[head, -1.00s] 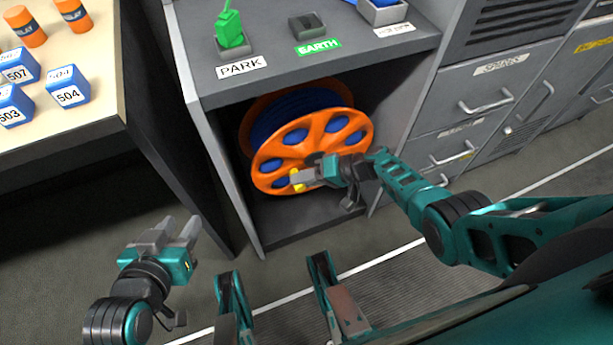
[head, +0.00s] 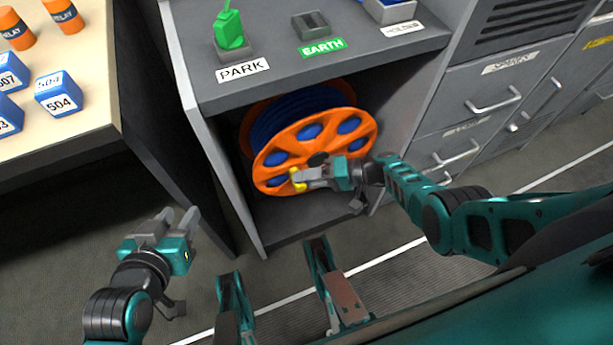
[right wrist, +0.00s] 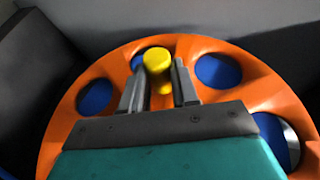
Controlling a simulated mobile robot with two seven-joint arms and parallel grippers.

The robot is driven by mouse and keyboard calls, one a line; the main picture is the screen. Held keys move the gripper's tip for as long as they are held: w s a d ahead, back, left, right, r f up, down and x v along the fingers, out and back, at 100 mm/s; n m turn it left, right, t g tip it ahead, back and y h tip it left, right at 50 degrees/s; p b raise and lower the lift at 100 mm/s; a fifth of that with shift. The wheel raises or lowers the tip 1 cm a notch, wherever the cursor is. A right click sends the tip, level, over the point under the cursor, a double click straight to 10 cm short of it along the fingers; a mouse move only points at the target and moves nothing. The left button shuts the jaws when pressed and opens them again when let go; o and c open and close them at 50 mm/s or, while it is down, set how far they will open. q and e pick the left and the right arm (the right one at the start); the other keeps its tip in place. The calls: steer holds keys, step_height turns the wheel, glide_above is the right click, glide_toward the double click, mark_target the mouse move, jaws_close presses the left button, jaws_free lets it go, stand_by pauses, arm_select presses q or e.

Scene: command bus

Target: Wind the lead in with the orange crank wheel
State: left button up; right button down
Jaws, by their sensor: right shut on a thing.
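The orange crank wheel (head: 315,148) stands in the open bay of the grey cabinet, with blue lead (head: 290,112) wound on the drum behind it. It also fills much of the right wrist view (right wrist: 75,135). A yellow crank knob (right wrist: 157,60) sticks out near the wheel's rim; in the head view the knob (head: 297,181) is at the lower left of the wheel. My right gripper (head: 304,180) is shut on the yellow knob, one finger on each side. My left gripper (head: 180,222) is open and empty, in front of the cabinet at the lower left.
On the cabinet top are a green plug (head: 229,32) in the PARK holder, an empty EARTH socket (head: 311,26) and another holder at the right. A table (head: 100,115) with blue boxes and orange relays stands left. Drawers (head: 490,95) with handles are at right.

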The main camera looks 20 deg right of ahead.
steer(key=c, duration=0.8)
jaws_free()
steer(key=shift+c, duration=0.2)
arm_select(q)
steer(key=shift+s+f, duration=0.1)
steer(key=shift+a+r+p, duration=0.35)
steer(key=shift+r+p, duration=0.25)
steer(key=shift+p, duration=0.55)
arm_select(e)
steer(key=v, duration=1.3)
